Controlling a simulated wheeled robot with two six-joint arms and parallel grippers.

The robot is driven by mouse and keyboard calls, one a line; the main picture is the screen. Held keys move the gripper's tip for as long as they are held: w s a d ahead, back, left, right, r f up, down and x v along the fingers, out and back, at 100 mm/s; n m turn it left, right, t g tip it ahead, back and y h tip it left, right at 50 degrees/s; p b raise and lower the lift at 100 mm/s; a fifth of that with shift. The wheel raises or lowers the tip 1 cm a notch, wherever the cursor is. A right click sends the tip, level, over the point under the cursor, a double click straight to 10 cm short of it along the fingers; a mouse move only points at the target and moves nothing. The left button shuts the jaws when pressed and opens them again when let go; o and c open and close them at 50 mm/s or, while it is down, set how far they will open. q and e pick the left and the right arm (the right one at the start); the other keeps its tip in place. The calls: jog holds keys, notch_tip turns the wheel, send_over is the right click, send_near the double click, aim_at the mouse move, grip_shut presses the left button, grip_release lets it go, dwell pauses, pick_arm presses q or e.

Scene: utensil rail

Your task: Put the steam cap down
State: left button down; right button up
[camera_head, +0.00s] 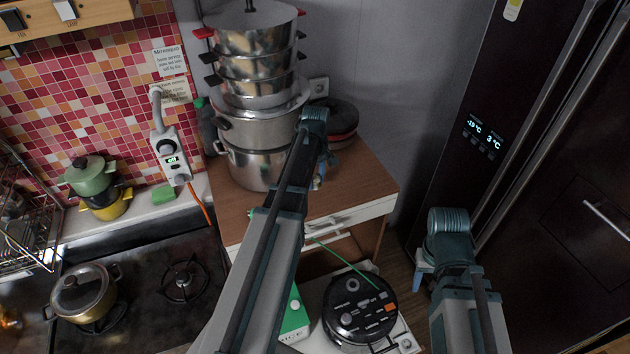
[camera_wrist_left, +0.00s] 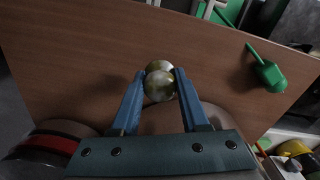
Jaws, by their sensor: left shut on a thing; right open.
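My left gripper (camera_wrist_left: 159,80) is shut on a small, rounded, shiny metal piece with a golden tint, which I take to be the steam cap (camera_wrist_left: 160,87). It is held between the blue fingertips, over the brown wooden table top (camera_wrist_left: 80,50); I cannot tell whether it touches the wood. In the head view my left gripper (camera_head: 322,178) is over the table's right part, and my forearm hides much of it; the cap is hardly visible there. My right gripper (camera_head: 424,280) is open, low to the right of the table, mostly hidden behind its own wrist.
Large steel pots (camera_head: 258,150) stand stacked on the table beside my left gripper. A round dark and red item (camera_head: 342,115) is at the table's back. A green tool (camera_wrist_left: 268,73) lies on the wood. A black round cooker (camera_head: 358,310) sits lower, in front.

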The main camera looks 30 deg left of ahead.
aim_at(315, 180)
pick_arm(q)
jog(key=shift+w+a+f, duration=0.1)
jog(key=shift+w+a, duration=0.3)
jog(key=shift+w, duration=0.35)
jog(key=shift+w+a+f, duration=0.1)
jog(key=shift+w+a, duration=0.25)
jog(key=shift+w, duration=0.35)
notch_tip(315, 180, down, 4)
jog(key=b, duration=0.4)
jog(key=shift+r, duration=0.25)
jog(key=shift+c, duration=2.1)
grip_release()
